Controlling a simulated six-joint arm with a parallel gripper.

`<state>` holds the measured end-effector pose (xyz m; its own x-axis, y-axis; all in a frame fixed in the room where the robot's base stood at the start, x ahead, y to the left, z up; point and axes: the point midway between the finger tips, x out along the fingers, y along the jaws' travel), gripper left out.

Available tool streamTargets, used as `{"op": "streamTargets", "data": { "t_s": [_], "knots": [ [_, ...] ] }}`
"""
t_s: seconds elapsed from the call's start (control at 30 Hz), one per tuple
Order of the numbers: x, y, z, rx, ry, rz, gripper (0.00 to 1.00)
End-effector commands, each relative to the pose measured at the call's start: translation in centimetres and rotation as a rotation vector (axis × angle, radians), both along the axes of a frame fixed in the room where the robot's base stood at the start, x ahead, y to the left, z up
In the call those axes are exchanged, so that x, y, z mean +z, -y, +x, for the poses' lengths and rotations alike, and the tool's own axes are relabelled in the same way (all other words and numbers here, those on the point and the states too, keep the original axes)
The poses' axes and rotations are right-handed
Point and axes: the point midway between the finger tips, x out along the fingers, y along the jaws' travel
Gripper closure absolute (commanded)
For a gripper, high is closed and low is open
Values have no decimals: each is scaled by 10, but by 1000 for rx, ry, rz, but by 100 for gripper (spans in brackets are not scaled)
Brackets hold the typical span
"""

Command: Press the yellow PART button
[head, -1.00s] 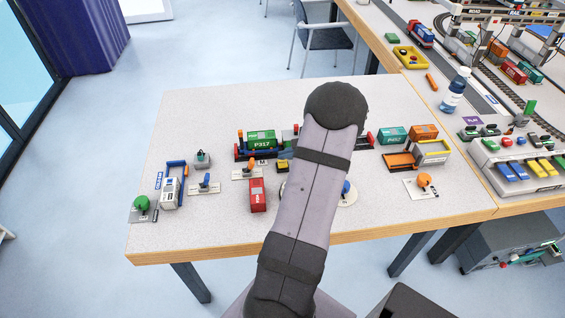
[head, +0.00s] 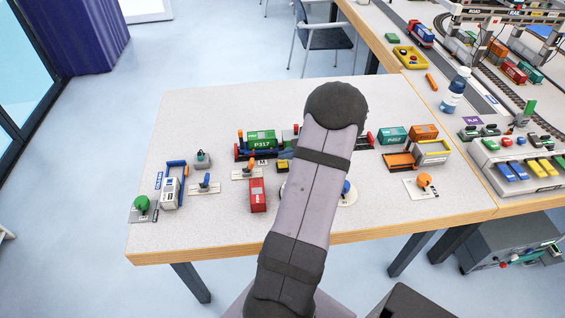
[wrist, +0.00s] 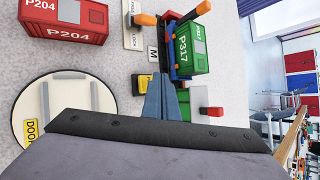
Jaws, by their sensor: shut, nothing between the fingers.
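A small yellow block-shaped button (head: 282,166) sits on the near table beside the green container, left of my arm; I cannot read PART on it. It also shows in the wrist view (wrist: 139,85), beside the M label and just left of my fingers. My gripper (wrist: 166,82) is shut and empty, its blue-grey fingertips close to the button and in front of the green P317 container (wrist: 182,47). I cannot tell whether the fingers touch anything. In the head view my arm hides the gripper.
A red P204 container (wrist: 65,18) and a round white turntable (wrist: 35,110) lie to the left in the wrist view. An orange-knobbed lever (wrist: 143,18) stands near the button. A control panel (head: 520,185) with yellow and blue keys sits at the right.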

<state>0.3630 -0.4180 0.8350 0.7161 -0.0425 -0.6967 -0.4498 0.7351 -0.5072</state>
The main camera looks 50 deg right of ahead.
Motion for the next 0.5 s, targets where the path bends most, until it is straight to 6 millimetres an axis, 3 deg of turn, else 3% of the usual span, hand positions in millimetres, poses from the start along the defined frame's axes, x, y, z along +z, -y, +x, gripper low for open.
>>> {"op": "streamTargets", "data": {
  "t_s": [0.5],
  "knots": [
    [-9, 0, 0, 0, 0, 0, 100]
  ]
}}
